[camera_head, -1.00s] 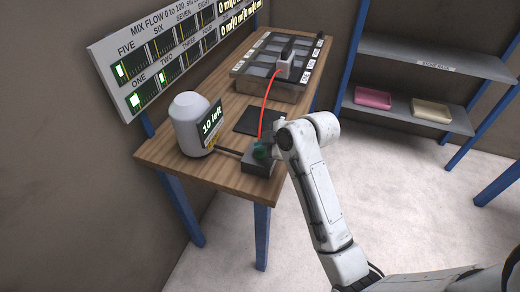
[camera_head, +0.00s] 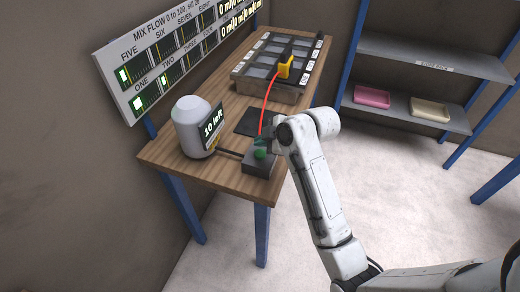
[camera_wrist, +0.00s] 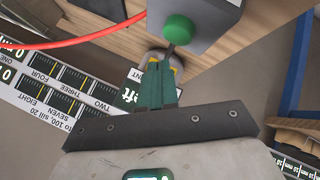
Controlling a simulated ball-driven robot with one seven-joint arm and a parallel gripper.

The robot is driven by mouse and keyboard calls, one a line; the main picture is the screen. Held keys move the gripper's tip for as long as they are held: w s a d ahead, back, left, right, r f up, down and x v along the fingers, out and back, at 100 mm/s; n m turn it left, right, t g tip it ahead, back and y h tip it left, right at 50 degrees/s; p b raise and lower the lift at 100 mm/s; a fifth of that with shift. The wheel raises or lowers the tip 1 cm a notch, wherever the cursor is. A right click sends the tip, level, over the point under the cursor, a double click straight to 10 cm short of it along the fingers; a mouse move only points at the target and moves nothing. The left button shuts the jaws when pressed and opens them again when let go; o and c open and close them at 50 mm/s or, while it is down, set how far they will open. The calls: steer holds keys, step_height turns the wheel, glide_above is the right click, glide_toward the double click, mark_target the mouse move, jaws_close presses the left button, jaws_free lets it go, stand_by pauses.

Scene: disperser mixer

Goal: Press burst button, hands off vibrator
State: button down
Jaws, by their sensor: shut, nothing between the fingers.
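The green burst button (camera_head: 260,154) sits on top of a dark grey box (camera_head: 262,165) at the table's near corner. It also shows in the wrist view (camera_wrist: 178,29). My gripper (camera_head: 262,141), with teal fingers, is shut and empty just beyond the button. In the wrist view the fingertips (camera_wrist: 160,63) point towards the button and look apart from it. The vibrator appears to be the yellow block (camera_head: 285,67) on the sectioned tray (camera_head: 268,92) at the table's far end. A red cable (camera_head: 266,105) runs from it towards the box. My gripper is well away from it.
A white bottle (camera_head: 191,127) with a "10 left" display (camera_head: 211,127) stands left of the box. A dark flat pad (camera_head: 248,121) lies behind. A mix flow board (camera_head: 160,75) is on the wall. Shelves (camera_head: 425,60) hold pink and cream trays at right.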

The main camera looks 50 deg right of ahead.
mark_target(262, 154)
step_height(262, 154, up, 4)
steer(key=p, duration=0.3)
stand_by(0.8)
steer(key=s+a+f+m+g+b, duration=0.1)
steer(key=s+a+f+m+g, duration=0.4)
steer(key=s+a+f, duration=0.65)
steer(key=s+a+f+m+g, duration=0.1)
steer(key=s+m, duration=0.1)
steer(key=s, duration=0.5)
steer(key=s+a+f+m+g, duration=0.1)
steer(key=s+a+m+g, duration=0.1)
steer(key=s, duration=0.5)
steer(key=shift+a+f+m+h, duration=0.15)
steer(key=shift+f+m+h, duration=0.2)
steer(key=shift+m, duration=0.25)
